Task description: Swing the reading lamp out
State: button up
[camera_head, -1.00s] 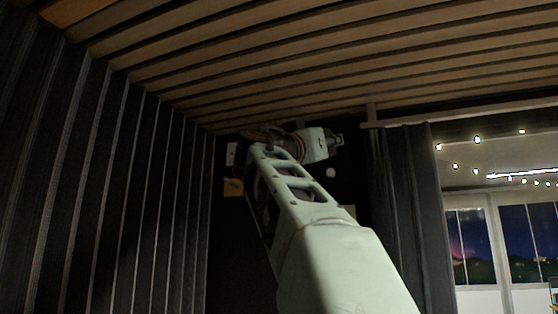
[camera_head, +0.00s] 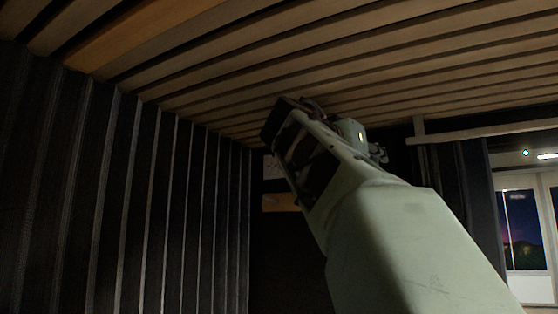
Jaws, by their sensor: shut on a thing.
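My gripper (camera_head: 378,153) is at the end of my pale green arm, high up just under the ceiling slats, near the dark back wall. It is small and dark here, partly behind my wrist. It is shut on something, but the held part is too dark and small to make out. I cannot pick out the reading lamp's shape clearly; its arm and head are hidden or lost in shadow near the gripper.
The slatted wooden ceiling (camera_head: 330,65) is close above my arm. A dark ribbed wall (camera_head: 140,200) runs along the left. A small wooden ledge (camera_head: 280,202) and a pale panel (camera_head: 271,167) are on the back wall. A dark curtain (camera_head: 463,180) and a lit window (camera_head: 522,230) are at right.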

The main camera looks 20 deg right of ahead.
jog(key=y+p, duration=0.1)
jog(key=p, duration=0.1)
jog(key=shift+a+r+g+p, duration=0.1)
jog(key=shift+r+g+p, duration=0.2)
jog(key=shift+r+g, duration=0.1)
jog(key=shift+f+p, duration=0.15)
jog(key=shift+p, duration=0.3)
jog(key=shift+s+f+g+y, duration=0.1)
jog(key=shift+f+g+y, duration=0.05)
jog(key=shift+g+y, duration=0.15)
jog(key=o, duration=1.2)
jog(key=shift+f, duration=0.1)
